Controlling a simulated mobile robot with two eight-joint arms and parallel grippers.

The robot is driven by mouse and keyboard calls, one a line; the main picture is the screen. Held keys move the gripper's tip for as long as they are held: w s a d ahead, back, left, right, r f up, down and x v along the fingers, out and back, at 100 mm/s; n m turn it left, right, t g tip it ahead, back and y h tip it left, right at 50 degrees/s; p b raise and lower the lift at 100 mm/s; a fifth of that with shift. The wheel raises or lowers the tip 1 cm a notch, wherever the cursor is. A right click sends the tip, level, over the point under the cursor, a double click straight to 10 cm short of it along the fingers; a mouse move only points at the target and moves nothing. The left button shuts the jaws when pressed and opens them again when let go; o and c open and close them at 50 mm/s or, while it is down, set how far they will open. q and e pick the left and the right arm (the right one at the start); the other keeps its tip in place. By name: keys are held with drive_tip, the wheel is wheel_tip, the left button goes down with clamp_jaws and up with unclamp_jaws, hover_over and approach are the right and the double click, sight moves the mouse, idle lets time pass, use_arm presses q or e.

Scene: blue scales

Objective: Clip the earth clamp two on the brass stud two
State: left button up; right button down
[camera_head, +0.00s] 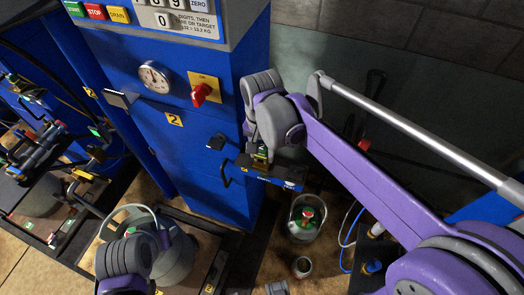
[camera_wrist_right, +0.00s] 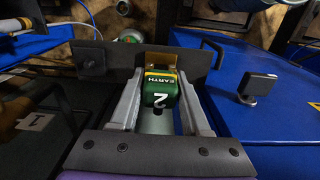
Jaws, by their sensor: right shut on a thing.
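The earth clamp two (camera_wrist_right: 161,92) is green with a yellow band, the word EARTH and a white 2. My right gripper (camera_wrist_right: 159,108) is shut on it, with a finger on each side. In the head view the right gripper (camera_head: 261,160) holds the clamp in front of the blue column, just above a small dark shelf. A brass-coloured piece (camera_wrist_right: 160,61) shows just beyond the clamp, at a dark plate. I cannot tell whether it is the brass stud two or part of the clamp, nor whether they touch. My left gripper's fingers are not in view.
The blue column (camera_head: 195,165) carries a gauge (camera_head: 154,77), a red switch (camera_head: 201,93) and a yellow 2 label. A dark plate (camera_wrist_right: 205,60) stands across, beyond my fingers. Cylinders and a bucket (camera_head: 305,217) stand below.

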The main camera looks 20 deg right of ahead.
sight(262, 147)
drive_tip(key=shift+f+b, duration=0.35)
drive_tip(key=shift+f, duration=0.25)
idle(0.7)
drive_tip(key=shift+c, duration=1.4)
unclamp_jaws()
wheel_tip(262, 147, up, 11)
drive_tip(key=shift+f+p, duration=0.1)
drive_tip(key=shift+p, duration=0.3)
